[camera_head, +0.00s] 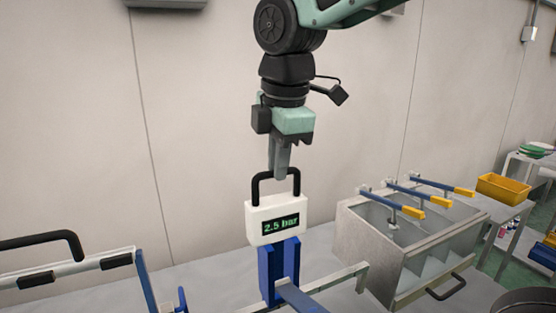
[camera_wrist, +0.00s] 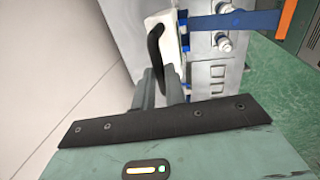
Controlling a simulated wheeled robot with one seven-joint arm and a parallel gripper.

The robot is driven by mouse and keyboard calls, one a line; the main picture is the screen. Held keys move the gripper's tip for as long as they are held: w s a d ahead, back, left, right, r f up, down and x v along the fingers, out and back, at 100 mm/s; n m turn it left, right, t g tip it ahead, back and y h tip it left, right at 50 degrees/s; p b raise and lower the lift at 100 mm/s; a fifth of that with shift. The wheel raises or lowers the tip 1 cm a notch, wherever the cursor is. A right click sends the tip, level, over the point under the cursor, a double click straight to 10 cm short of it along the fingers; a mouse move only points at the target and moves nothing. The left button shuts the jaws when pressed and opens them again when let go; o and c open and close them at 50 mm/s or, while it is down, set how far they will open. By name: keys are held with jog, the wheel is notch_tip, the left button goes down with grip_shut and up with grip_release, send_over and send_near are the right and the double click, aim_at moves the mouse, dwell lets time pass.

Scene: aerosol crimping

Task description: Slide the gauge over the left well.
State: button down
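The gauge (camera_head: 276,218) is a white box with a green "2.5 bar" display and a black loop handle (camera_head: 256,187). It is upright, directly above a blue bracket (camera_head: 270,275); I cannot tell whether it rests on it. My gripper (camera_head: 279,172) points down at the top of the handle. In the wrist view the handle (camera_wrist: 154,45) runs in between my two fingers (camera_wrist: 159,82), which stand slightly apart. Whether they press on it is unclear. The gauge's white edge (camera_wrist: 166,32) shows beyond them. I cannot make out the left well.
A grey metal box (camera_head: 385,250) with several blue, yellow-tipped levers (camera_head: 430,199) stands to the right. A white frame with a black handle (camera_head: 45,240) is at the left. A yellow bin (camera_head: 503,189) sits on a side table far right.

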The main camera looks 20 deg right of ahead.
jog(key=a+p, duration=0.2)
jog(key=a, duration=0.9)
jog(key=shift+r, duration=0.1)
jog(key=c, duration=1.5)
grip_release()
jog(key=shift+a, duration=0.1)
jog(key=shift+o, duration=0.2)
jog(key=s+r+b, duration=0.1)
jog(key=s+r, duration=0.2)
jog(key=r, duration=1.4)
jog(key=shift+s, duration=0.2)
jog(key=shift+s, duration=0.1)
